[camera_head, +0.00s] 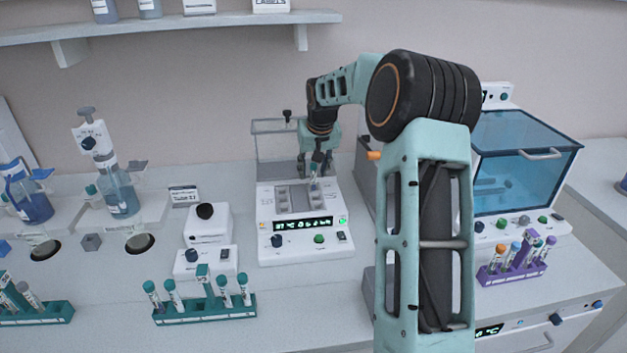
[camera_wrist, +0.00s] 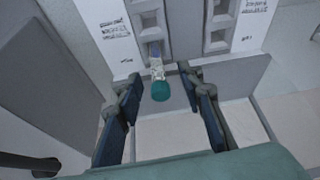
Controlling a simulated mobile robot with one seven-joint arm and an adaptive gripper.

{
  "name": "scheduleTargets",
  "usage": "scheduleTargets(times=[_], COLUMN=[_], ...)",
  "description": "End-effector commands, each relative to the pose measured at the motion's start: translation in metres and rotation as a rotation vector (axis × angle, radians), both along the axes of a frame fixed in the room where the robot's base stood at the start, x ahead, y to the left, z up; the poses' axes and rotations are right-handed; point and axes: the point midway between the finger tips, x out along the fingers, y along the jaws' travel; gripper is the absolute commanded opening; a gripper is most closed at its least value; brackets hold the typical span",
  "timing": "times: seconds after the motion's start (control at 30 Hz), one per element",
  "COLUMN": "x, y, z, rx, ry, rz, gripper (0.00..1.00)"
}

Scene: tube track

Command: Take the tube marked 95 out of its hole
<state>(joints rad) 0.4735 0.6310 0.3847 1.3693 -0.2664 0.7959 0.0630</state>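A tube with a teal cap (camera_wrist: 160,91) stands in a hole of the white heat-block device; its marking is too small to read. In the head view the tube (camera_head: 314,184) shows just below my gripper (camera_head: 316,160). In the wrist view my gripper (camera_wrist: 158,80) is open, with one dark finger on each side of the cap and a gap on both sides. The white device (camera_head: 303,228) has grey blocks with rows of holes; the other holes I can see look empty.
A teal rack (camera_head: 205,310) with several tubes stands at the front. A purple rack (camera_head: 512,272) stands at the right, below a blue-lidded box (camera_head: 525,160). A small white device (camera_head: 207,225) is left of the heat block. The device's grey lid (camera_head: 277,140) stands raised behind.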

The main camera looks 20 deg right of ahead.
Motion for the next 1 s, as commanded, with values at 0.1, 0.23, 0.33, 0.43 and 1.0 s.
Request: scheduleTargets(times=[0.1,0.23,0.33,0.43,1.0], x=[0.000,0.000,0.000,0.000,0.001], y=[0.000,0.000,0.000,0.000,0.000], z=[0.000,0.001,0.001,0.001,0.025], rx=[0.000,0.000,0.000,0.000,-0.003], ry=[-0.001,-0.001,-0.001,-0.001,-0.005], rz=[0.000,0.001,0.001,0.001,0.001], gripper=[0.35,0.22,0.11,0.01,0.00])
